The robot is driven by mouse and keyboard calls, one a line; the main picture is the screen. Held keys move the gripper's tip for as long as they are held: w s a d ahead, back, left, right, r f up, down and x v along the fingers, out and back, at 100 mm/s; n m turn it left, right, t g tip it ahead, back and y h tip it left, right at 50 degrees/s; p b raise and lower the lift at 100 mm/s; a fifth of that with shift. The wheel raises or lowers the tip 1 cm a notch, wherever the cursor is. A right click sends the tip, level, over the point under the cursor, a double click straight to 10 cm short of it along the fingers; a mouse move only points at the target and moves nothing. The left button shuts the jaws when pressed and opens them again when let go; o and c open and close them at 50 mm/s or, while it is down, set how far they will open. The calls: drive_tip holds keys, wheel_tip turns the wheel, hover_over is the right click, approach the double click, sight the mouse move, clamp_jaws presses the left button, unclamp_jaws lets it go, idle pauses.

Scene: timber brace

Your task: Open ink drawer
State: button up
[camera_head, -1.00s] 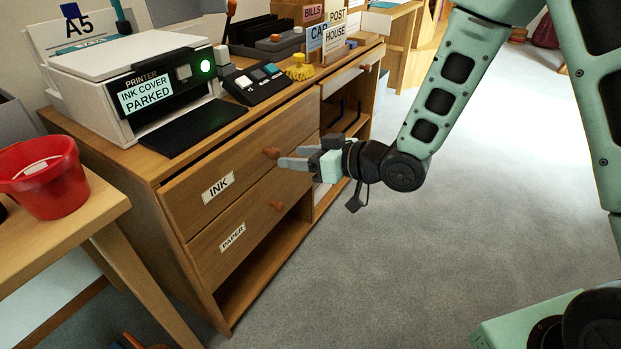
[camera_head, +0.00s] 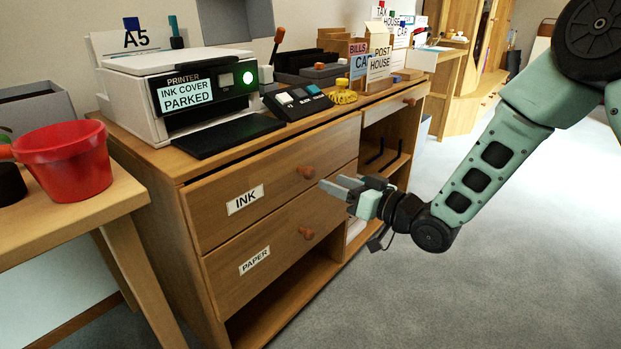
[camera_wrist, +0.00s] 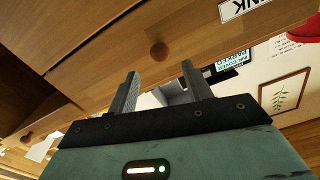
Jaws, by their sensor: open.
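The ink drawer (camera_head: 283,187) is the upper wooden drawer under the printer, with a white INK label (camera_head: 245,199) and a round brown knob (camera_head: 306,172). Its front looks shut, flush with the paper drawer below. My gripper (camera_head: 334,186) is open and empty, just right of and slightly below the knob in the head view, apart from it. In the wrist view, the drawer face is turned over. The knob (camera_wrist: 158,51) shows beyond my open fingertips (camera_wrist: 160,72), between them sideways and a little above them in the picture.
The paper drawer (camera_head: 285,253) has its own knob (camera_head: 306,233) close below. The printer (camera_head: 185,95) and a black keypad (camera_head: 298,100) stand on the cabinet top. A red pot (camera_head: 65,160) sits on the left table. The carpet (camera_head: 430,300) right of the cabinet is clear.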

sight(313, 174)
drive_tip(key=b+x, duration=0.1)
drive_tip(key=x, duration=0.7)
drive_tip(key=shift+a+b, duration=0.15)
drive_tip(key=shift+b, duration=0.25)
